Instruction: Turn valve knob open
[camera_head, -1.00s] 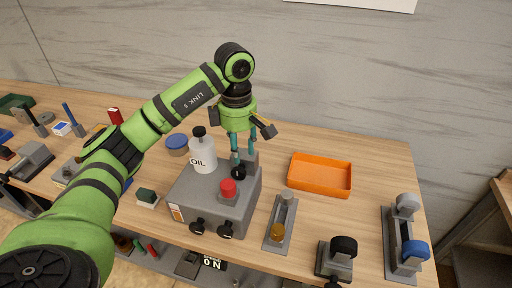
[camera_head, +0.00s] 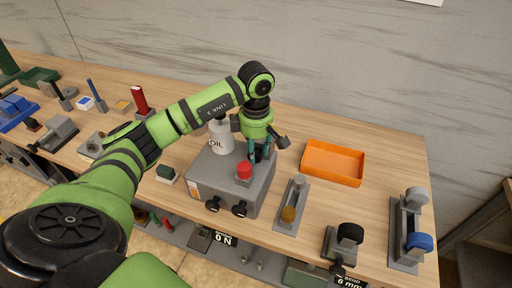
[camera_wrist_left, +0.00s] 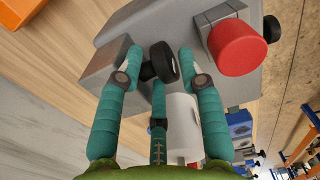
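A black knob (camera_wrist_left: 163,62) stands on the grey machine box, between my left gripper's teal fingers in the left wrist view. In the head view the fingers largely cover it. My left gripper (camera_wrist_left: 160,75) is open, with a finger on each side of the knob and a third finger behind it. A gap shows on both sides of the knob. In the head view the gripper (camera_head: 260,150) points down over the back of the grey box (camera_head: 211,175). Two more black knobs (camera_head: 213,204) (camera_head: 239,209) are on the box's front. My right gripper is not in view.
A red button (camera_head: 244,170) stands close to the fingers on the box top. A white OIL bottle (camera_head: 221,138) stands left of the gripper. An orange tray (camera_head: 333,163) and a grey fixture (camera_head: 290,208) are to the right. Bare wood lies around the tray.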

